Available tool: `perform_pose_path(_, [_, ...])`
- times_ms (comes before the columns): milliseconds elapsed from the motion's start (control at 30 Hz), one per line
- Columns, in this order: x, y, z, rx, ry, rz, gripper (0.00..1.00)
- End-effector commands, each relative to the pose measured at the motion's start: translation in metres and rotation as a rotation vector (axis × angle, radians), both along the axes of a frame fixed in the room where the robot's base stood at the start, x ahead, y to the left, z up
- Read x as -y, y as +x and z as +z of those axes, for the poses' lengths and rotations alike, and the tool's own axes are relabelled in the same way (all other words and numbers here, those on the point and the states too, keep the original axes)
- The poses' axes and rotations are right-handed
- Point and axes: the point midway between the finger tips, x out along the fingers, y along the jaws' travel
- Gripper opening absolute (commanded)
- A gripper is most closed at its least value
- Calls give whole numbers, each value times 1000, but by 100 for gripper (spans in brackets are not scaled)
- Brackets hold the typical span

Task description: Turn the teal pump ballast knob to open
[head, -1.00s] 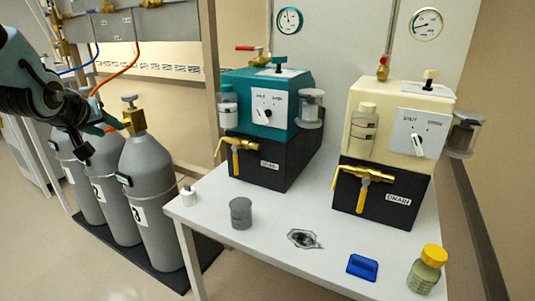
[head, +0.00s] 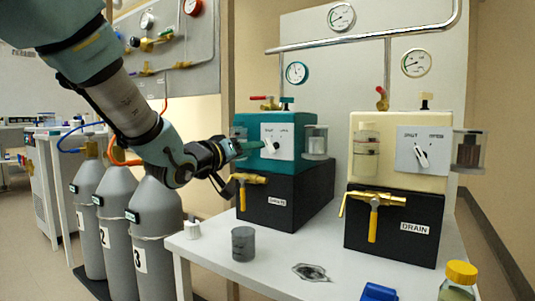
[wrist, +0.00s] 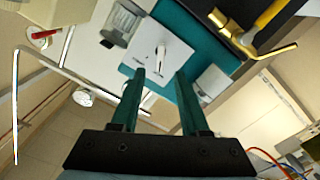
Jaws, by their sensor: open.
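The teal pump (head: 285,167) stands on the bench, with a black base and a white dial plate (head: 286,138) marked SHUT and OPEN. A pale ballast knob (head: 269,143) sits on the plate; its exact pointing is hard to read in the head view. My gripper (head: 246,148) is close to the plate, left of the knob as the head view shows it. In the wrist view, the two teal fingers (wrist: 160,74) are open and empty. The knob (wrist: 161,52) shows beyond their tips, roughly in line with the gap between them.
A cream pump (head: 385,175) with a similar knob (head: 421,157) stands to the right. Brass drain taps (head: 247,180) project from the pump fronts. A clear jar (head: 316,143) hangs right of the teal dial. A grey cup (head: 243,244) and a blue block (head: 379,292) are on the bench.

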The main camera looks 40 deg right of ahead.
Motion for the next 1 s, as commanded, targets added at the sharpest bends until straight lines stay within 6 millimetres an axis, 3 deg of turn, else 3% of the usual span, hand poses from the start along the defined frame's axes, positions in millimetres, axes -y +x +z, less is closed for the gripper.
perform_pose_path(200, [42,10,-3,0,1,-2,45])
perform_pose_path(400, [67,17,-2,0,1,-1,45])
perform_pose_path(833, [75,20,-1,0,2,1,45])
perform_pose_path(1000, [75,20,-1,0,2,1,26])
